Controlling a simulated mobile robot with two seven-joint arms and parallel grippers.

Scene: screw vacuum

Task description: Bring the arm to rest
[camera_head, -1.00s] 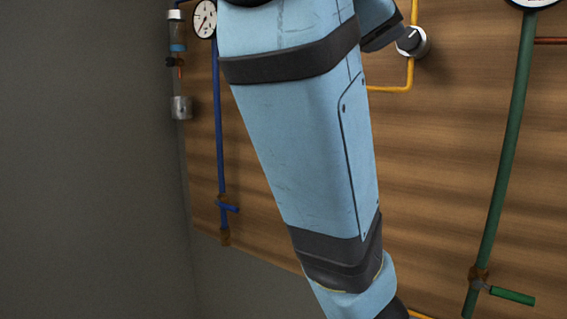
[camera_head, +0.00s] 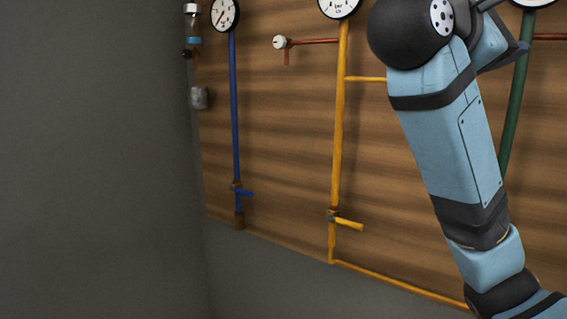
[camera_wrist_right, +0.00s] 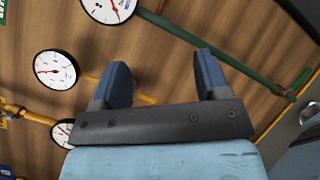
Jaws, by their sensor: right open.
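My right arm (camera_head: 450,150), light blue with dark bands, rises from the lower right to the upper right of the head view. My right gripper (camera_wrist_right: 162,78) shows in the wrist view with its two blue fingers spread apart and nothing between them. In the head view only part of this gripper (camera_head: 508,52) shows near the top right, in front of the wall panel, partly hidden by the wrist. My left gripper is not in view.
A wooden panel (camera_head: 285,130) carries a blue pipe (camera_head: 235,110), a yellow pipe (camera_head: 338,130) and a green pipe (camera_head: 518,105), with gauges above. The yellow valve handle (camera_head: 349,225) stands clear left of my arm. The grey wall (camera_head: 90,160) at left is bare.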

